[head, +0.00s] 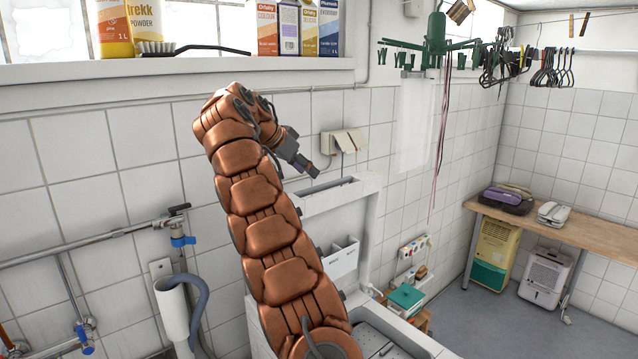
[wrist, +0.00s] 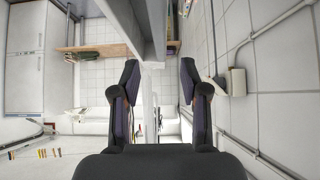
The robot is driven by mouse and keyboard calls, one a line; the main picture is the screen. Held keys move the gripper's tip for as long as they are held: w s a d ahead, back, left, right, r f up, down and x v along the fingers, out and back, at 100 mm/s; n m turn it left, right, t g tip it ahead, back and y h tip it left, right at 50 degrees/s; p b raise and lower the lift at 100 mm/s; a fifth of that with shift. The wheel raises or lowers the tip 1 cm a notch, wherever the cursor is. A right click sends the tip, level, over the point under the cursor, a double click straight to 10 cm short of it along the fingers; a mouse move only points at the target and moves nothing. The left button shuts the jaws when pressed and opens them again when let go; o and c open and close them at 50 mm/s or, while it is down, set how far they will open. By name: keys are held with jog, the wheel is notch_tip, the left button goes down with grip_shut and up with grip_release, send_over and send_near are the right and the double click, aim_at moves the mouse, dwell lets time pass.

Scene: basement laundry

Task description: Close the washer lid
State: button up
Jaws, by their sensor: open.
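The washer (head: 420,345) is a white top-loader at the bottom centre of the head view, partly hidden by my arm. Its lid (head: 345,224) stands raised against the tiled wall side, with white dispenser compartments on its inner face. My gripper (head: 317,172) is above and near the lid's top edge, pointing down to the right. In the wrist view the gripper (wrist: 160,75) shows two dark fingers spread apart with nothing held. A pale upright panel edge, probably the lid (wrist: 148,35), shows beyond and between the fingertips. I cannot tell whether they touch it.
A wall socket box (head: 344,141) is just behind my gripper. A windowsill (head: 180,72) with detergent cartons is above. Pipes (head: 100,240) run along the left wall. A green hanger (head: 436,45) dangles at upper right. A wooden counter (head: 570,228) and open floor lie at right.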

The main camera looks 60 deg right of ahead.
aim_at(322, 184)
jog(key=x, duration=0.4)
jog(key=shift+s+d+f, duration=0.1)
jog(key=shift+s+f, duration=0.05)
jog(key=shift+p+x, duration=0.5)
jog(key=shift+x, duration=0.8)
jog(key=shift+c, duration=0.3)
grip_shut()
